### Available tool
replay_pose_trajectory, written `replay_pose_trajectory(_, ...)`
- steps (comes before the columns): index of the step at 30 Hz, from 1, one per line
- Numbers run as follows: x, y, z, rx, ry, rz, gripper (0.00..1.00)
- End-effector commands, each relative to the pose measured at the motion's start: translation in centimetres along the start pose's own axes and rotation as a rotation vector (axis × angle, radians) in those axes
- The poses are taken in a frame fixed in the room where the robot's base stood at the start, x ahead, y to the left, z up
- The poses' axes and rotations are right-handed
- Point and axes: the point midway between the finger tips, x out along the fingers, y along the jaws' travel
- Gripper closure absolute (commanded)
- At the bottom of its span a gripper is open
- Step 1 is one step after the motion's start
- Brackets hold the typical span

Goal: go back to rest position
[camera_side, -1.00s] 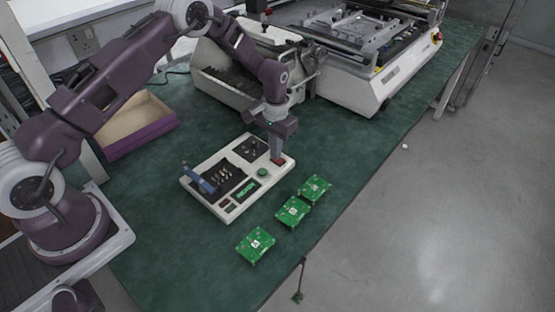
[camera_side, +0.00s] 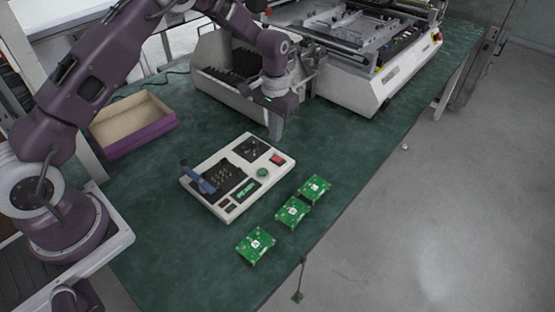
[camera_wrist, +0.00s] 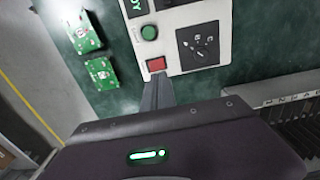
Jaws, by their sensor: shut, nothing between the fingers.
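My gripper (camera_side: 276,127) is shut and empty. In the side view it hangs above the green mat, just behind the far right corner of the white test fixture (camera_side: 222,210). In the wrist view its closed fingers (camera_wrist: 157,92) point toward the fixture's edge by the red button (camera_wrist: 156,64). The red button (camera_side: 277,160) and a round green button (camera_side: 262,172) sit on the fixture's right part.
Several green circuit boards (camera_side: 293,211) lie right of the fixture, near the mat's edge. An open purple-sided box (camera_side: 133,125) stands at left. A grey rack bin (camera_side: 215,90) and a large white machine (camera_side: 352,88) stand behind. The mat (camera_side: 170,250) is bare at front left.

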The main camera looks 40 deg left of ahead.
Motion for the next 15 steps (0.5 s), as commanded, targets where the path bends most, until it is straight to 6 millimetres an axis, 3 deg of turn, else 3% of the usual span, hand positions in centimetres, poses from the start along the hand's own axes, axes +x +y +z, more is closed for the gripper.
replay_pose_trajectory(3, -0.2, 0.0, 0.0, 0.000, 0.003, 0.000, 1.00)
replay_pose_trajectory(5, -1.7, 0.1, 0.2, 0.000, 0.016, -0.001, 1.00)
replay_pose_trajectory(8, -7.6, 0.3, 1.6, 0.001, 0.069, -0.002, 1.00)
replay_pose_trajectory(10, -13.0, 0.7, 4.0, 0.001, 0.118, -0.004, 1.00)
replay_pose_trajectory(12, -17.8, 1.0, 7.3, 0.001, 0.170, -0.005, 1.00)
replay_pose_trajectory(15, -23.4, 1.4, 13.3, 0.001, 0.248, -0.005, 1.00)
